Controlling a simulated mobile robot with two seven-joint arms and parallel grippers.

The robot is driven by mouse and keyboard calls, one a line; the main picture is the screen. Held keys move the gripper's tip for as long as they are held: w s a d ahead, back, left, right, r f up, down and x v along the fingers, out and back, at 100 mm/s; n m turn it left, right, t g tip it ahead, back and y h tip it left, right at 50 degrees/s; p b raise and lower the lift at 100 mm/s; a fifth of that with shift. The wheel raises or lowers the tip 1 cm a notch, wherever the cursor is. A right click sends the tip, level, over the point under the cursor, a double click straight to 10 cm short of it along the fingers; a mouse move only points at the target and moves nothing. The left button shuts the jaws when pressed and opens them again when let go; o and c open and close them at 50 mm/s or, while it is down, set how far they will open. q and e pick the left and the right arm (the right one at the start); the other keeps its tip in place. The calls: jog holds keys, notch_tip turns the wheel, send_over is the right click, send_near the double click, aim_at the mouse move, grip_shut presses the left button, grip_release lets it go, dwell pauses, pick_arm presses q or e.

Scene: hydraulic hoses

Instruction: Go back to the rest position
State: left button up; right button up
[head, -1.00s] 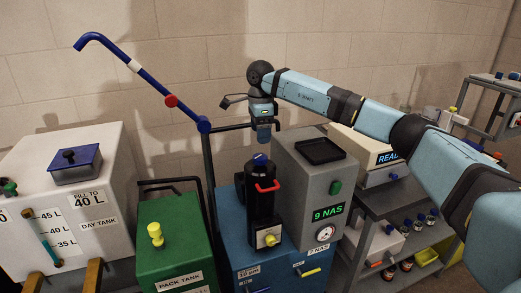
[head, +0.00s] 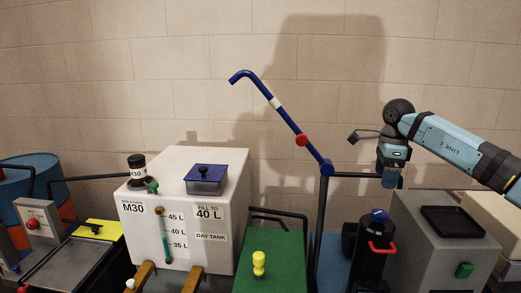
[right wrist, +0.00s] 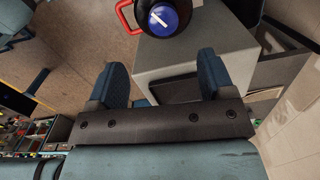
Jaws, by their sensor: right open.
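My right gripper (head: 390,178) hangs from my right arm at the right of the head view, above the black filter housing with the red handle (head: 381,247) and the grey unit (head: 425,245). In the right wrist view its two blue fingers (right wrist: 165,82) are spread apart with nothing between them. Beyond them are the housing's blue-capped top (right wrist: 163,18) and the grey unit's top (right wrist: 200,48). My left gripper does not show.
A blue angled pipe (head: 285,118) with a red knob rises left of my right gripper. The white day tank (head: 222,225), a green pack tank (head: 275,268) and a blue drum (head: 35,180) stand in a row along the wall. The wall above the day tank is clear.

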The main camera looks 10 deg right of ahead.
jog(key=s+a+f+g+y+p, duration=0.1)
jog(key=s+a+f+y, duration=0.1)
jog(key=a+f+y, duration=0.5)
jog(key=s+a+f+p, duration=0.15)
jog(key=a+f, duration=0.35)
jog(key=a, duration=0.7)
jog(key=s+a+f+m+t+y+p, duration=0.1)
jog(key=s+a+m+t+y, duration=0.1)
jog(key=s+a+m+y, duration=0.5)
jog(key=s+a+f+m+t+y+p, duration=0.1)
jog(key=s+a+f+m+y, duration=0.2)
jog(key=a, duration=0.6)
jog(key=s+d+f+n+t+h+p, duration=0.1)
jog(key=s+d+f+n+t+h, duration=0.2)
jog(key=s+f+n, duration=0.3)
jog(key=s+d+f+n+t+h+p, duration=0.2)
jog(key=s+d+f+n+h, duration=0.3)
jog(key=s+n, duration=0.5)
jog(key=s+d+f+n+t+h+p, duration=0.1)
jog(key=s+d+f+n+t+h, duration=0.2)
jog(key=n, duration=1.6)
jog(key=s+d+f+h, duration=0.1)
jog(key=s+f+h, duration=0.2)
jog(key=s+f, duration=0.1)
jog(key=shift+s+f+t+p, duration=0.15)
jog(key=shift+s+t+p, duration=0.2)
jog(key=shift+s, duration=0.35)
